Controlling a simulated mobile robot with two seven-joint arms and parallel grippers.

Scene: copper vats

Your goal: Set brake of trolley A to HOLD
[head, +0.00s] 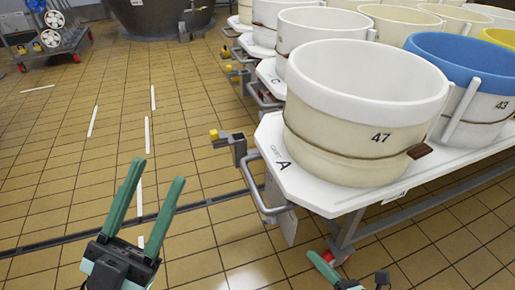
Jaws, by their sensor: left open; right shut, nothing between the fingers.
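Trolley A (300,190) is a white flat cart marked "A", with a tub numbered 47 (345,120) on its near end. A grey bracket with a yellow knob (214,134) sticks out from its end, beside a bent handle bar (262,195). My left gripper (158,171) is open and empty above the floor, left of the trolley.
More trolleys with tubs, one marked "C" (273,82), stand in a row behind. A blue-rimmed tub (465,60) sits on the right. A dark vat (160,15) and a wheeled rack (50,40) are at the back. The tiled floor on the left is clear.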

